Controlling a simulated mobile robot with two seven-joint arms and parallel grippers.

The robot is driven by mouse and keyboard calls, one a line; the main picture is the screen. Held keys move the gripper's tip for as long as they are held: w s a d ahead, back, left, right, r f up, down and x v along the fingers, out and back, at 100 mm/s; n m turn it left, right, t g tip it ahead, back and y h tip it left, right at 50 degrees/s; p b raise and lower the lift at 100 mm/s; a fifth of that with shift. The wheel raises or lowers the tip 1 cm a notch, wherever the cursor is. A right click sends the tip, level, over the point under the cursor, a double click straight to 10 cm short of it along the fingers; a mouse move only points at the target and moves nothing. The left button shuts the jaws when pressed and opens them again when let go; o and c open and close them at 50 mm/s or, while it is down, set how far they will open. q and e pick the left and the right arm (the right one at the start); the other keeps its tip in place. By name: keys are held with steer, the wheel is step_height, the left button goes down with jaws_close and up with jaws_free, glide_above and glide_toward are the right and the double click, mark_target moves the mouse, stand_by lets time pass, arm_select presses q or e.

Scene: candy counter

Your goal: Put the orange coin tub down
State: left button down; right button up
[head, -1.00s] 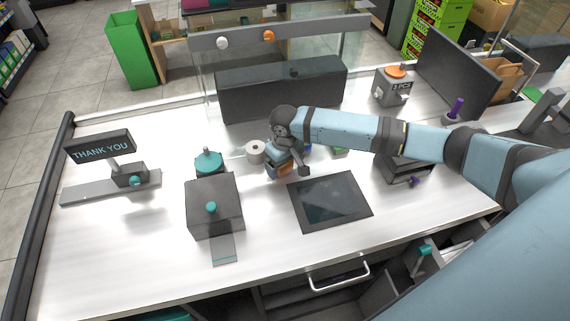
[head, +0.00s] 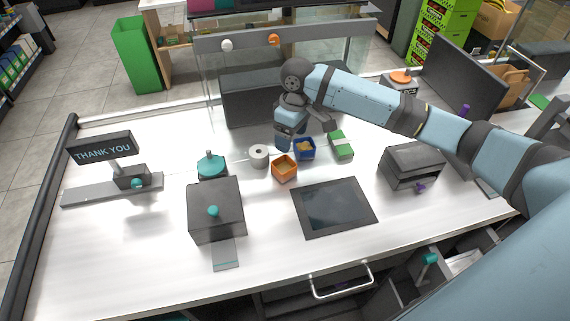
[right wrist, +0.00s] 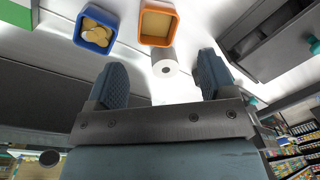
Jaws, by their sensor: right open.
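The orange coin tub (head: 284,174) stands upright on the white counter, in front of the blue tub and beside the paper roll. It also shows at the top of the right wrist view (right wrist: 158,23), with a tan inside. My right gripper (head: 288,142) is above the counter, behind the orange tub and apart from it. In the right wrist view its two fingers (right wrist: 160,85) are spread wide with nothing between them in their grasp. My left gripper is not in view.
A blue tub with coins (head: 305,155), a green-and-white box (head: 341,146) and a white paper roll (head: 259,155) stand close to the orange tub. A dark flat pad (head: 334,207) lies in front. A grey box (head: 215,215) is at left.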

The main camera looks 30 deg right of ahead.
steer(key=d+n+y, duration=0.1)
steer(key=d+n, duration=0.1)
steer(key=n, duration=0.3)
steer(key=n+y, duration=0.2)
steer(key=n, duration=0.6)
glide_above(284, 164)
steer(key=s, duration=0.2)
steer(key=f, duration=0.7)
steer(key=shift+s+f, duration=0.2)
steer(key=shift+f, duration=0.05)
steer(key=shift+s+a+f, duration=0.1)
steer(key=shift+a+f, duration=0.05)
steer(key=shift+f, duration=0.35)
steer(key=p+x, duration=0.1)
steer(key=x, duration=0.3)
steer(key=shift+s+f, duration=0.1)
steer(key=c, duration=0.7)
steer(key=shift+c, duration=0.3)
